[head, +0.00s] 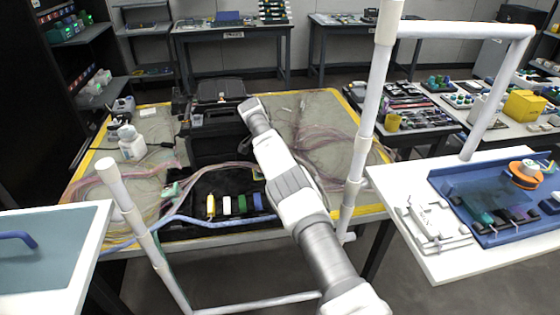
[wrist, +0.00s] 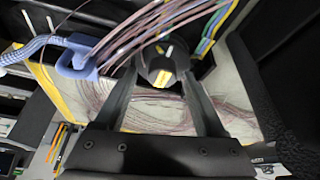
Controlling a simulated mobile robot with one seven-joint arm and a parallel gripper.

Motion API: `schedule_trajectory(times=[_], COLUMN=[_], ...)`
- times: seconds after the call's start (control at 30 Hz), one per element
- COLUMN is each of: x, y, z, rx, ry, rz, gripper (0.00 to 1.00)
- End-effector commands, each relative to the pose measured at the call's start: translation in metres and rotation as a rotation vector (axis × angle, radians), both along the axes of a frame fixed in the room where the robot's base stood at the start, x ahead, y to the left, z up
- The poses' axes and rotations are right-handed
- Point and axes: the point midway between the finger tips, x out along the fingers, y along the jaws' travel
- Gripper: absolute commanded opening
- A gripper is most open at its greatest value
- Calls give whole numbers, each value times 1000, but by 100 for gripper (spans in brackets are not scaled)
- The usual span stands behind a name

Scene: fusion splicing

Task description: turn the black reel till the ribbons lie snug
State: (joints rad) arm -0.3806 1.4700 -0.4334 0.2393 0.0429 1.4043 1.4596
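In the wrist view the black reel (wrist: 168,62), a dark round piece with a yellow mark on its face, sits between the two fingers of my gripper (wrist: 162,72). The fingers are apart, one on each side of the reel; whether both touch it is unclear. Pink and purple ribbons (wrist: 150,27) run above the reel, with green, yellow and blue strands (wrist: 213,28) at its right. A blue clip (wrist: 78,57) holds the ribbons at the left. In the head view pink ribbons (head: 222,166) cross the workbench; my arm hides the gripper, and I cannot make out the reel.
A black tray (head: 186,228) with several coloured pieces lies on the yellow-edged workbench (head: 90,152). A white bottle (head: 131,143) stands at left. White posts and rails (head: 366,120) flank my arm. A side table (head: 412,254) at right holds a blue tray (head: 462,178).

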Motion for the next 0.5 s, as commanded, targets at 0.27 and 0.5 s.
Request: schedule_trajectory(times=[0.27,0.5], x=[1,-2], y=[0,8], z=[2,24], rx=[0,1], ry=[-4,-7], rz=[2,3], gripper=[74,74])
